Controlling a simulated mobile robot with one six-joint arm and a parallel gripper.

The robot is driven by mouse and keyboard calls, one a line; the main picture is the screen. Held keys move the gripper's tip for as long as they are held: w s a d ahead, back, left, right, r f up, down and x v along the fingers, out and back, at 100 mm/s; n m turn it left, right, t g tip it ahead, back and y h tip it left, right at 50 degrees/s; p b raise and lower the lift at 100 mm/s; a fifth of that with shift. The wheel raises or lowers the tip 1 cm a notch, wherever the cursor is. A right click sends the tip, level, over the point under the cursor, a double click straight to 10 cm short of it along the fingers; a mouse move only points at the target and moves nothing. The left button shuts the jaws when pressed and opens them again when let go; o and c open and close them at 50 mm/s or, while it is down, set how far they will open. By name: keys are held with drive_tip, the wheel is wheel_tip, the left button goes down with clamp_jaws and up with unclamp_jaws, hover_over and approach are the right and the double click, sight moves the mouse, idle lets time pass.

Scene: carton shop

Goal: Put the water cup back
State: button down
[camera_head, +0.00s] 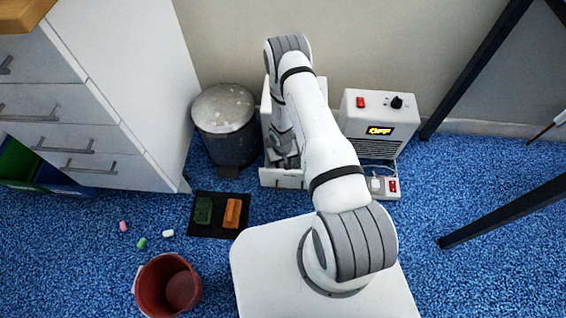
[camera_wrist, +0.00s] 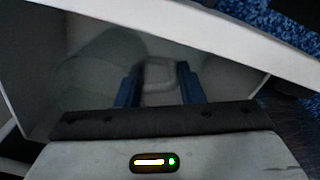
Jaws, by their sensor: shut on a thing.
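My gripper (camera_wrist: 160,82) has its two blue fingers on either side of a pale grey piece (camera_wrist: 158,72), which looks like part of the water cup. The fingers are shut on it, inside a dim, white-rimmed opening (camera_wrist: 235,25). In the head view, my gripper (camera_head: 284,160) is low inside a narrow white housing (camera_head: 266,110) against the wall, with a white front panel (camera_head: 283,178) at its foot. My arm hides much of the housing. The cup's full shape cannot be made out.
A grey lidded bin (camera_head: 226,125) stands close left of the housing; a white heater-like unit (camera_head: 375,125) with an OFF display stands close right. A black mat (camera_head: 218,228) with green and orange blocks and a red bucket (camera_head: 146,285) are at left.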

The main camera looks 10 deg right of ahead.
drive_tip(key=c, duration=1)
unclamp_jaws()
drive_tip(key=shift+o, duration=0.2)
wheel_tip(320, 180, up, 44)
drive_tip(key=s+p, duration=0.1)
drive_tip(key=p, duration=0.5)
drive_tip(key=s+r+t, duration=0.1)
drive_tip(key=s+r, duration=1.7)
drive_tip(key=s, duration=0.2)
drive_tip(key=shift+m, duration=0.4)
